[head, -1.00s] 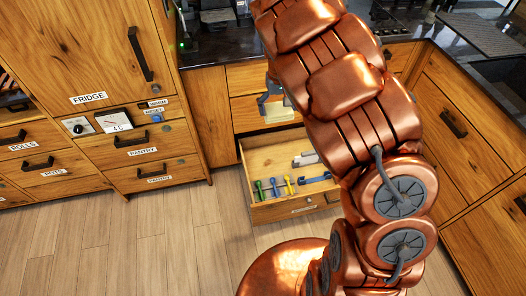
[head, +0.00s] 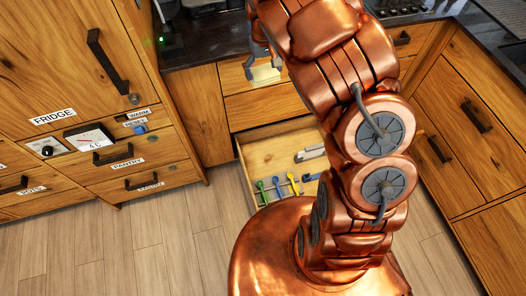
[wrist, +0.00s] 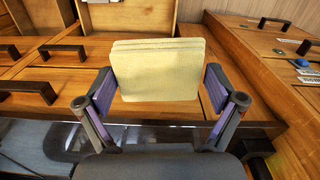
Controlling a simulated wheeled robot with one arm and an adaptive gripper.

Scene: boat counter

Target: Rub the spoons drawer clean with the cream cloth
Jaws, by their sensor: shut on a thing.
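My gripper (head: 264,62) is shut on the cream cloth (head: 266,75), a thick folded pad. In the wrist view the cloth (wrist: 158,72) sits between the two purple-lined fingers (wrist: 160,92). In the head view the gripper and cloth are at the upper drawer fronts, above and behind the open drawer (head: 258,157). The open drawer holds several spoons in a row, including a green one (head: 262,190) and a yellow one (head: 293,184). A grey object (head: 310,154) lies farther back in it. My arm hides the drawer's right side.
The fridge cabinet (head: 55,60) stands at the left, with a gauge panel (head: 89,138) and pantry drawers (head: 125,160) below. Closed cabinets with dark handles (head: 476,115) stand at the right. A dark countertop (head: 210,50) runs behind. Wooden floor (head: 110,245) is clear at the front left.

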